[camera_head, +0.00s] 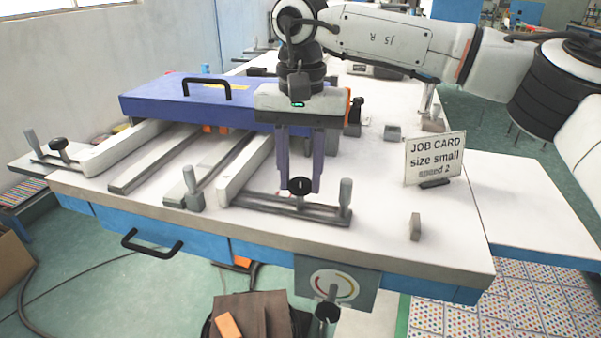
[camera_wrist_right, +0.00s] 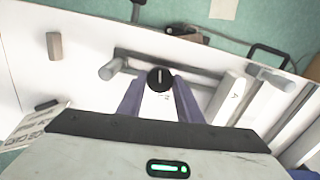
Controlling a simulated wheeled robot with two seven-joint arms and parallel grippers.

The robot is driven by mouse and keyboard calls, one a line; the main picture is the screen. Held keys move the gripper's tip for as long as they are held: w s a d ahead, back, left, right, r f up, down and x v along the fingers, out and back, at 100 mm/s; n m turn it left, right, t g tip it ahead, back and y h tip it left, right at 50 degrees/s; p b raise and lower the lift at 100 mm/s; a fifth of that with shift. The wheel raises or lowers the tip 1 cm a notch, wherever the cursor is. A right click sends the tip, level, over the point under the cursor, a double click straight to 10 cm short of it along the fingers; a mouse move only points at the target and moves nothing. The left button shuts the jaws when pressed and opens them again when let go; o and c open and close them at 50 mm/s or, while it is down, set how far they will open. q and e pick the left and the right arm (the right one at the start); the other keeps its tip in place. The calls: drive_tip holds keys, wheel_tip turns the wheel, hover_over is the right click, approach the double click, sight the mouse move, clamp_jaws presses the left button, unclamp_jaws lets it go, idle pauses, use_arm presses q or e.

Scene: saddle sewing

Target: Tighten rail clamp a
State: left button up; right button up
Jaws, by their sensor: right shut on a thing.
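My right gripper (camera_head: 300,186) reaches straight down from above, its two purple fingers closed on a round black clamp knob (camera_head: 301,184). The knob sits on a grey rail clamp (camera_head: 275,205) at the front end of a white rail (camera_head: 244,172), near the table's front edge. In the right wrist view the knob (camera_wrist_right: 160,79), with a pale line on top, lies between the fingertips. A second black knob (camera_head: 57,144) stands on a similar clamp at the far left. No letter on either clamp is readable. My left gripper is not in view.
Grey upright handles stand at the clamp's right end (camera_head: 345,193) and left of it (camera_head: 189,180). A purple cover with a black handle (camera_head: 207,80) lies behind.

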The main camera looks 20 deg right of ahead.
drive_tip(key=shift+r+m+p, duration=0.1)
drive_tip(key=shift+m+p, duration=0.4)
drive_tip(key=shift+m, duration=0.1)
drive_tip(key=m+p, duration=0.1)
drive_tip(key=m, duration=0.2)
drive_tip(key=shift+p, duration=0.4)
drive_tip(key=m+p, duration=0.1)
drive_tip(key=m, duration=0.3)
drive_tip(key=m+p, duration=0.1)
drive_tip(key=m, duration=0.1)
drive_tip(key=shift+m, duration=0.4)
drive_tip(key=m, duration=0.4)
drive_tip(key=shift+p, duration=0.35)
drive_tip(key=shift+m, duration=2.7)
